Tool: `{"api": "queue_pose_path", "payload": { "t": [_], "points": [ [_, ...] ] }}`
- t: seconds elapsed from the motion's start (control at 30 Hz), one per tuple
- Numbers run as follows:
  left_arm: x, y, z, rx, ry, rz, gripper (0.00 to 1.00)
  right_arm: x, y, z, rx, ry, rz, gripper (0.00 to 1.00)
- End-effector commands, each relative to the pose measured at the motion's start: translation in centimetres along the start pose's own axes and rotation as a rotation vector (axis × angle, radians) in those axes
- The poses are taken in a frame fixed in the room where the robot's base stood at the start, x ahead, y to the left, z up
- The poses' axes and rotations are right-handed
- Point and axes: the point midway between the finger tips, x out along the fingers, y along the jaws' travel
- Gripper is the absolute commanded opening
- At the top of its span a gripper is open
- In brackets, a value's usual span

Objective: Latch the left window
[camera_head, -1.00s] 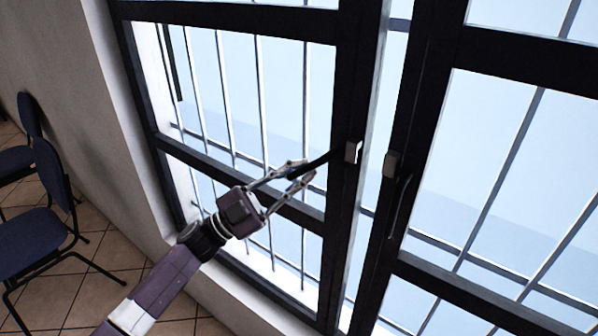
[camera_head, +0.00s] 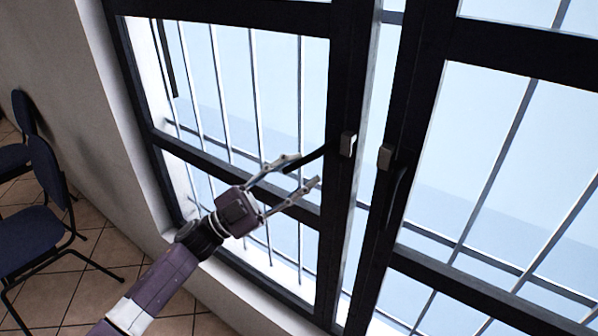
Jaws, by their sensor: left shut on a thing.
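The left window (camera_head: 232,177) is a dark-framed sash at picture left. My left gripper (camera_head: 308,170) is at the handle's free end, in front of the lower crossbar, and is shut on the handle. The handle runs along the upper finger, whose tip hides part of it. The lower fingertip shows a little below. A bright gap separates this sash from the right window (camera_head: 415,130). My right gripper is not in view.
The right window has its own grey mount (camera_head: 385,157) and a dark handle (camera_head: 396,197) pointing down. Pale bars (camera_head: 222,92) stand outside the glass. Blue chairs (camera_head: 32,235) stand on the tiled floor by the left wall, clear of my arm.

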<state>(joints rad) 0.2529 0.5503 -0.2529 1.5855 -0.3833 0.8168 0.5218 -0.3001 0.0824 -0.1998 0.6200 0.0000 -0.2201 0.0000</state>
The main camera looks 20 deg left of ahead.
Motion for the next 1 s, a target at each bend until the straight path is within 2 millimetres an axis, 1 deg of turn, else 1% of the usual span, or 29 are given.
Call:
{"api": "queue_pose_path", "payload": {
  "t": [0.03,0.1,1.0],
  "points": [
    [-0.6,0.6,0.5,-0.006,-0.009,0.007,0.29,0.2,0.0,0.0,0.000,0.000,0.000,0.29],
    [-1.2,0.6,0.5,-0.006,-0.009,0.008,0.29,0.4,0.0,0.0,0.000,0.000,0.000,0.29],
    [-7.3,-0.7,-0.1,-0.002,-0.004,0.003,0.29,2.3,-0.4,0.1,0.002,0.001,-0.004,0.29]
  ]
}}
